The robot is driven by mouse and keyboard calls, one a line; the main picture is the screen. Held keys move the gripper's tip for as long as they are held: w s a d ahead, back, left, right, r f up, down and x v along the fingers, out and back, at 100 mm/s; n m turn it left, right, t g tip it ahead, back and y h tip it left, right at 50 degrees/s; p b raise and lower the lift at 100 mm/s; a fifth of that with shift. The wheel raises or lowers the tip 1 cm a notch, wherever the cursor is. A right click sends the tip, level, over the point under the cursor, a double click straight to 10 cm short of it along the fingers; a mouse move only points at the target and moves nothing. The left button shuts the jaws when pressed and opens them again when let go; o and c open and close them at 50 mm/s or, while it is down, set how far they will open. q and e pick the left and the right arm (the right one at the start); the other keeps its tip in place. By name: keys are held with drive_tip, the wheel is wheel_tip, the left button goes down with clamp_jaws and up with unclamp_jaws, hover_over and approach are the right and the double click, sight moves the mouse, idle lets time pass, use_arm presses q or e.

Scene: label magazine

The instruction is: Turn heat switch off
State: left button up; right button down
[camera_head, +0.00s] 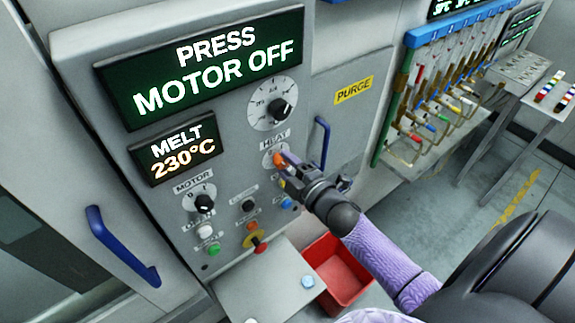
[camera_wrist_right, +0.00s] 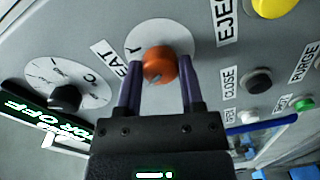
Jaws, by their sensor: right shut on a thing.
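The heat switch is an orange knob (camera_wrist_right: 159,66) on a round white dial under a HEAT label. In the head view the orange knob (camera_head: 281,158) shows only in part behind my right gripper (camera_head: 287,166). In the right wrist view my right gripper (camera_wrist_right: 158,85) has its two fingers on either side of the knob, shut on it. The knob's exact pointer position is hard to read. The panel display (camera_head: 215,65) reads "PRESS MOTOR OFF". My left gripper is not in view.
A black motor knob (camera_head: 203,203) and several push buttons sit below and left. A larger dial (camera_head: 278,107) is above. A blue handle (camera_head: 321,140) is close to the right. A red bin (camera_head: 345,280) stands below my right arm.

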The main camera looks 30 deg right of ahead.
drive_tip(key=shift+n, duration=0.6)
drive_tip(key=shift+c, duration=1.1)
unclamp_jaws()
drive_tip(key=s+b, duration=0.1)
drive_tip(key=s, duration=0.9)
drive_tip(key=shift+d+r, duration=0.15)
drive_tip(key=shift+d, duration=0.3)
